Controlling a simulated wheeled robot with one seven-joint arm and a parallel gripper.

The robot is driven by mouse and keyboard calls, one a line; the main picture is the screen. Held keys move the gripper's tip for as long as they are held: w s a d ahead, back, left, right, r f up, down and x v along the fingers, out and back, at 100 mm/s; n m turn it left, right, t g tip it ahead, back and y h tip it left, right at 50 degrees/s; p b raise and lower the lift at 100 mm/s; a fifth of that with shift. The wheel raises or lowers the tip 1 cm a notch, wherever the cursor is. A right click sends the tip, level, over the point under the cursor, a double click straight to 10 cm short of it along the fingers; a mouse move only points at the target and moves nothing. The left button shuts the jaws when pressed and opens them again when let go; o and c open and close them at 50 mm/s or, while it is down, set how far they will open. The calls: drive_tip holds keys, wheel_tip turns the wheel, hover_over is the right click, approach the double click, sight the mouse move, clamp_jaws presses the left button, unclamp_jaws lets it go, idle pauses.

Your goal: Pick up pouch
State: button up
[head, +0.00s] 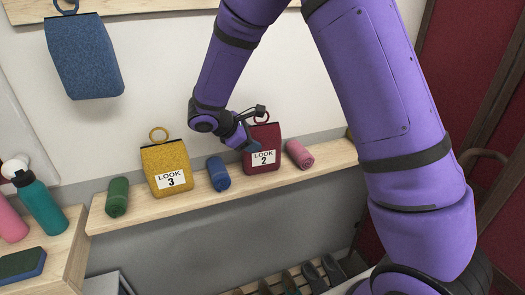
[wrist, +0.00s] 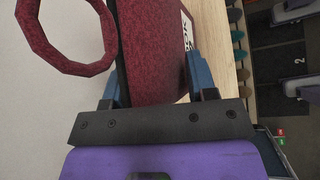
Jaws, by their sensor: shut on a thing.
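A dark red pouch (head: 266,166) with a "LOOK 2" label and a ring on top stands upright on the wooden shelf. My gripper (head: 248,138) is at its upper left side and shut on it. In the wrist view the red pouch (wrist: 152,50) lies between my gripper's two blue fingers (wrist: 155,85), and its ring shows at the upper left. A yellow pouch (head: 167,164) labelled "LOOK 3" stands further left on the shelf. A blue pouch (head: 84,58) hangs from a peg at the upper left.
On the shelf (head: 334,153), a blue roll (head: 218,174) and a pink roll (head: 299,154) flank the red pouch. A green roll (head: 117,197) lies at the left end. A teal bottle (head: 42,211) stands at the left. Shoes (head: 311,278) are below.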

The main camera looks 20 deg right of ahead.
sight(252, 129)
drive_tip(key=shift+r, duration=0.15)
drive_tip(key=shift+r, duration=0.6)
wheel_tip(252, 129, up, 2)
drive_tip(key=shift+r, duration=0.1)
drive_tip(key=s, duration=0.5)
drive_tip(key=s+r, duration=0.1)
drive_tip(key=s, duration=1)
drive_tip(key=shift+r, duration=0.15)
